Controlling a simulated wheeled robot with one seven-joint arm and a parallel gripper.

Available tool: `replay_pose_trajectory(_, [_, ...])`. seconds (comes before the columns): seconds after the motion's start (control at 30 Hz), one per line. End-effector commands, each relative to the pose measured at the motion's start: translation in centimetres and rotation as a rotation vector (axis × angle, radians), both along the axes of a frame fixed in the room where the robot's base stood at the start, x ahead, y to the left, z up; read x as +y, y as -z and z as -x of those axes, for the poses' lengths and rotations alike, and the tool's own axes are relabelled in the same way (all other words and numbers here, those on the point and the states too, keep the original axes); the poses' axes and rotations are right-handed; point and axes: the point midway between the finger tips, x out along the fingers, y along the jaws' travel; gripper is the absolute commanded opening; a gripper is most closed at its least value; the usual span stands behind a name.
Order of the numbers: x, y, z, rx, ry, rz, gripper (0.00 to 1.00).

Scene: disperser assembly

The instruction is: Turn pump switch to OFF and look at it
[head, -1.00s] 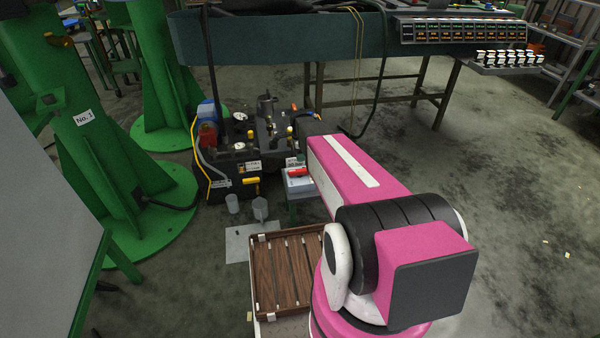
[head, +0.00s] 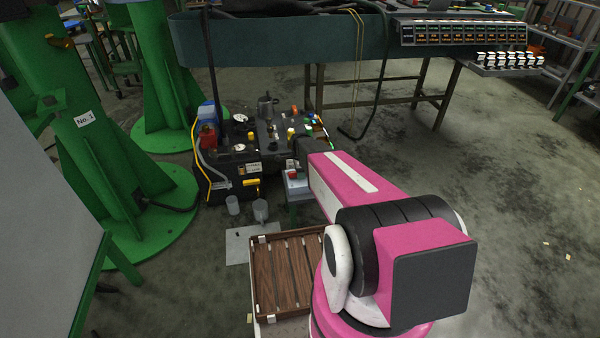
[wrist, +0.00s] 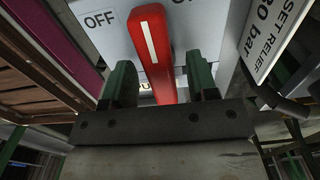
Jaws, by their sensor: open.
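The pump switch is a red handle with a white stripe (wrist: 154,55) on a pale panel (wrist: 205,20) in the wrist view. Its stripe points up the picture, leaning slightly left, between the OFF label (wrist: 99,19) and a cut-off label at the right. My gripper (wrist: 161,80) is open, with one dark green finger on each side of the handle. Gaps show between the fingers and the handle; contact deeper in cannot be judged. In the head view the red handle (head: 292,175) shows small on its box, left of my pink arm. My fingers are hidden there.
A sign reading SET RELIEF (wrist: 275,40) stands close at the right in the wrist view. In the head view, the black pump unit (head: 225,170) with hoses is left of the switch. A wooden slatted crate (head: 285,270) lies below, and clear floor is at the right.

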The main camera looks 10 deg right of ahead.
Motion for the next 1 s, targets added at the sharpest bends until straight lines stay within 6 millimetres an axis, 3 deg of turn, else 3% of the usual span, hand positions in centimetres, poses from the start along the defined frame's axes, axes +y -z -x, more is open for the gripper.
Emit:
replay_pose_trajectory(0.03, [0.0,-0.02,0.01,0.0,0.0,0.0,0.53])
replay_pose_trajectory(0.07, [0.0,-0.02,0.01,0.0,0.0,0.0,0.47])
replay_pose_trajectory(0.2, [0.0,-0.03,0.01,0.0,0.0,0.0,0.04])
replay_pose_trajectory(0.63, [-0.01,-0.03,0.01,0.001,-0.063,0.0,0.04])
replay_pose_trajectory(1.0, [-0.03,-0.03,0.0,0.002,-0.346,0.001,0.04])
